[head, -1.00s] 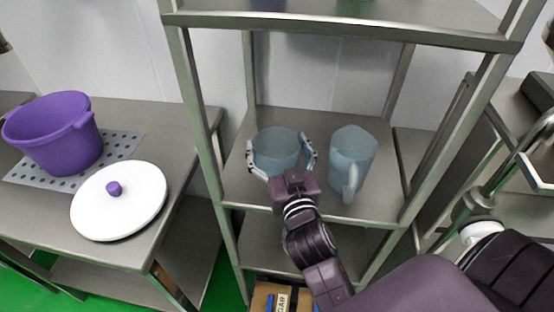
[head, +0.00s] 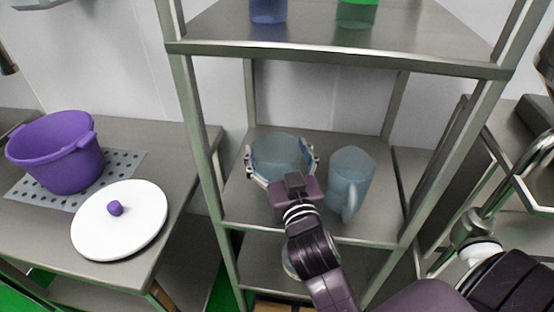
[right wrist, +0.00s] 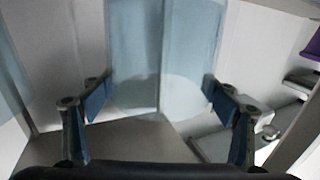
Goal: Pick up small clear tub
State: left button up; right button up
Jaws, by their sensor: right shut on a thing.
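The small clear tub (head: 279,148) is a round, pale-blue see-through vessel at the middle shelf of the metal rack in the head view. My right gripper (head: 283,164) is shut on it, with a finger against each side. The tub's lower front is hidden behind the gripper, so I cannot tell whether it touches the shelf. In the right wrist view the clear wall of the tub (right wrist: 165,55) fills the space between the two blue-padded fingers (right wrist: 160,105). My left gripper is not in view.
A clear pitcher (head: 350,178) stands just right of the tub. Rack posts flank the shelf (head: 245,205), and an upper shelf (head: 340,55) holds a blue and a green container. A purple pot (head: 58,155) and white lid (head: 120,228) are on the left counter.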

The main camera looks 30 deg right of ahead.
notch_tip(320, 180, up, 15)
jog(key=p, duration=0.6)
jog(key=shift+r, duration=0.2)
